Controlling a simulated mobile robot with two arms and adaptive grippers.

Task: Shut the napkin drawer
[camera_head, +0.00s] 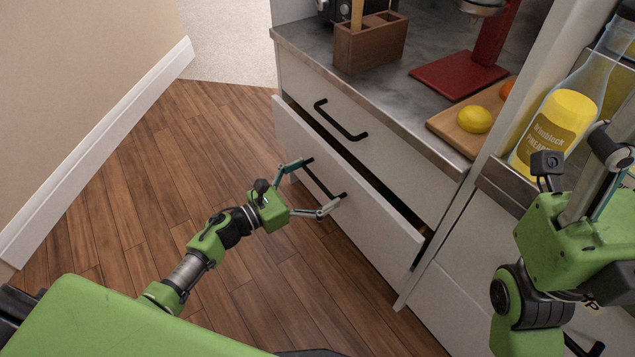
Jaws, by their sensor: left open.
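The napkin drawer (350,213) is the lower white drawer of the cabinet. It stands partly open, with a dark gap showing along its top edge. Its black bar handle (323,183) is on the front. My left gripper (318,187) is open at this handle, with one finger near each end of it; I cannot tell whether the fingers touch it. My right gripper (600,150) is at the right edge, in front of the bottle; its fingertips are not clearly shown.
The upper drawer (375,150) is closed, with its own black handle. The grey countertop (395,95) holds a wooden caddy (370,43), a red stand (458,75) and a board with a lemon (475,119). A yellow juice bottle (556,125) stands right. Wood floor is clear at left.

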